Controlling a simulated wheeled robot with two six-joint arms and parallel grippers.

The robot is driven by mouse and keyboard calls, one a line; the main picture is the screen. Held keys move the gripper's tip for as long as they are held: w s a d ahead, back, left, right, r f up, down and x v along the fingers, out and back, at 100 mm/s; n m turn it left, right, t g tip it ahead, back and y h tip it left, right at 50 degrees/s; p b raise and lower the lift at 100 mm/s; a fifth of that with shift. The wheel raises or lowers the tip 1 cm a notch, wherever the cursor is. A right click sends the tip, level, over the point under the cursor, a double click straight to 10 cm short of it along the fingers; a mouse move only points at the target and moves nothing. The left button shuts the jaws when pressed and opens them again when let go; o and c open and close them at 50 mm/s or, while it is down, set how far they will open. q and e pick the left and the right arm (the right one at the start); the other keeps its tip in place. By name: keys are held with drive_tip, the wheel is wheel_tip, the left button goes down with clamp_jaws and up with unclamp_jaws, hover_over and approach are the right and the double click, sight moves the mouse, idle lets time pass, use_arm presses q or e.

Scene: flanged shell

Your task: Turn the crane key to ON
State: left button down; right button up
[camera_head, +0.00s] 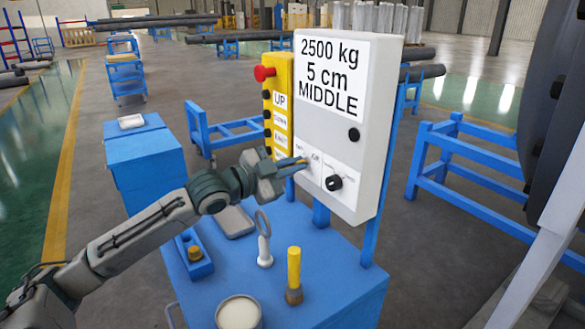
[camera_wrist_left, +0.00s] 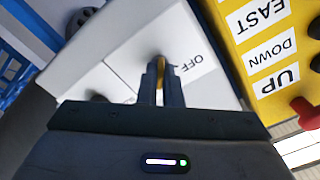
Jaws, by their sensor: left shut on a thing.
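The grey control box (camera_head: 345,115) stands upright on the blue cart, with a white key panel (camera_head: 311,172) low on its front. My left gripper (camera_head: 300,163) reaches the left part of that panel. In the left wrist view its fingers (camera_wrist_left: 160,78) are shut on the yellowish crane key (camera_wrist_left: 161,62), beside an OFF label (camera_wrist_left: 197,60). The fingers hide most of the key, and I cannot read the key's exact angle. A black knob (camera_head: 334,183) sits right of the key. My right gripper is not in view.
A yellow button pendant (camera_head: 278,110) with a red stop button hangs left of the box. The blue cart (camera_head: 345,280) below carries a yellow-topped tool (camera_head: 294,270), a ring-topped white post (camera_head: 264,245) and a round tin (camera_head: 238,312). A large dark flanged shell (camera_head: 555,90) stands at right.

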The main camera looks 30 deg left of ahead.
use_arm(q)
drive_tip(key=shift+m, duration=0.5)
drive_tip(key=c, duration=1.6)
unclamp_jaws()
